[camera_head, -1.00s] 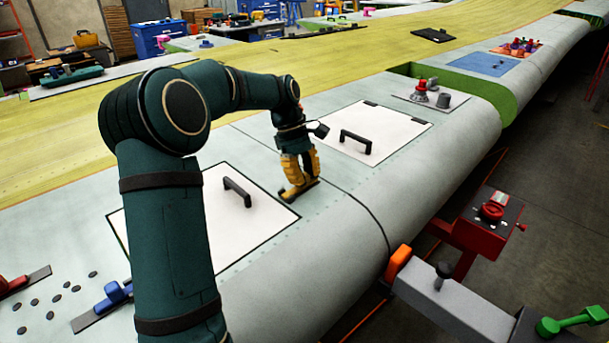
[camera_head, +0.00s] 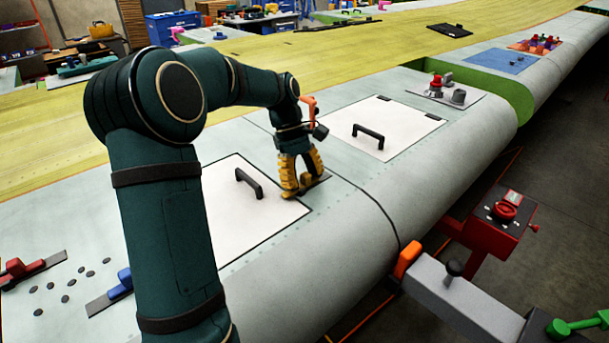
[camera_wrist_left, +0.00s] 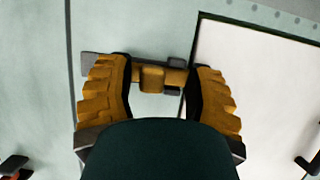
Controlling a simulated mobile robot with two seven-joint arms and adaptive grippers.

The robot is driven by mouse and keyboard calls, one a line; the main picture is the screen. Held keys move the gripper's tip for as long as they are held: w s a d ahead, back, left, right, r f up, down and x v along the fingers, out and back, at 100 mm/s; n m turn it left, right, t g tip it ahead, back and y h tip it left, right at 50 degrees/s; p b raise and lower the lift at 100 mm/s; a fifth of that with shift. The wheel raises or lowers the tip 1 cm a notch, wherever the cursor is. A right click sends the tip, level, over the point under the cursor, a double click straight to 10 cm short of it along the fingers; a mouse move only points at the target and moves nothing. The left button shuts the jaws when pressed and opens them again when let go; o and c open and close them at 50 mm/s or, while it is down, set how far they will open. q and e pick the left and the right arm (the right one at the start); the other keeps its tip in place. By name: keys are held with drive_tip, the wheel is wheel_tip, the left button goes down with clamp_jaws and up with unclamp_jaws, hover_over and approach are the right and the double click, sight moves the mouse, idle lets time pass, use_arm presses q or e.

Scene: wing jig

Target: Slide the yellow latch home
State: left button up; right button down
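The yellow latch (camera_wrist_left: 152,78) sits on a dark plate beside the corner of a white panel, seen in the left wrist view. Its yellow knob and bar lie between my left fingers, with a visible gap on each side of the knob. My left gripper (camera_wrist_left: 160,95) is open over it, its yellow-orange fingers apart. In the head view my left gripper (camera_head: 302,188) points down at the wing skin, and its fingers hide most of the latch. The dark plate end (camera_head: 319,181) shows just right of the fingertips. My right gripper is in neither view.
White panels with black handles lie on either side, the near one (camera_head: 225,215) and the far one (camera_head: 395,140). A blue latch (camera_head: 122,284) and a red latch (camera_head: 20,268) are at lower left. A red box (camera_head: 500,215) and grey clamp arm (camera_head: 455,300) flank the wing's edge.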

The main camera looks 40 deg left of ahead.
use_arm(q)
drive_tip(key=shift+w, duration=0.15)
drive_tip(key=shift+a+r, duration=0.1)
drive_tip(key=shift+r, duration=0.25)
drive_tip(key=v, duration=1.1)
